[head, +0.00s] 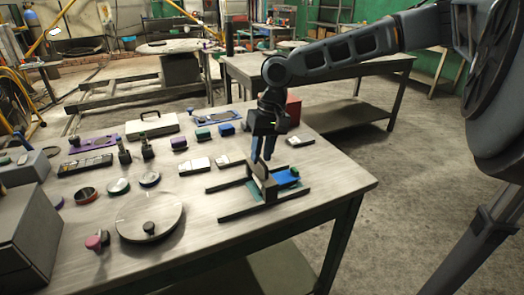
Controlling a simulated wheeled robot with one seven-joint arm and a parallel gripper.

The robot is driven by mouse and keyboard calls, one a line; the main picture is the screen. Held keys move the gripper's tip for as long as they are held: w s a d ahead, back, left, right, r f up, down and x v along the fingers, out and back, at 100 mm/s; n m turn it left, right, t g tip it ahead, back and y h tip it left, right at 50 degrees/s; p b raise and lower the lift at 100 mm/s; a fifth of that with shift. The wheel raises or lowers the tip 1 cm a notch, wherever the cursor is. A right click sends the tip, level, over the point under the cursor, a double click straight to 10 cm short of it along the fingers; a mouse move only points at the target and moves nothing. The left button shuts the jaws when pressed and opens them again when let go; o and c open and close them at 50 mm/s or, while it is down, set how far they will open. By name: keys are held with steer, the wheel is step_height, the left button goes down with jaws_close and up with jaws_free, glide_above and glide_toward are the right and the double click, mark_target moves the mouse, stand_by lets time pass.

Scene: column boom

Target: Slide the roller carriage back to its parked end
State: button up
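Two dark parallel rails lie near the right front of the workbench: a back rail (228,184) and a front rail (240,211). A small dark frame, apparently the roller carriage (268,190), stands across them with a pale upright part. A blue plate (286,178) and a small green piece (295,171) lie to its right. My gripper (262,158) points down just above the carriage, its fingertips close to the carriage's top. Whether they touch it, and how wide the fingers are apart, is too small to tell. The carriage's far side is partly hidden.
Left of the rails are a round grey turntable (150,216) with a knob, several small blocks and jars, and a grey box (28,235). A white case (152,126) and a red box (293,110) stand behind. The bench's right front corner is bare.

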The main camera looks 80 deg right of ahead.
jaws_close()
stand_by(1.1)
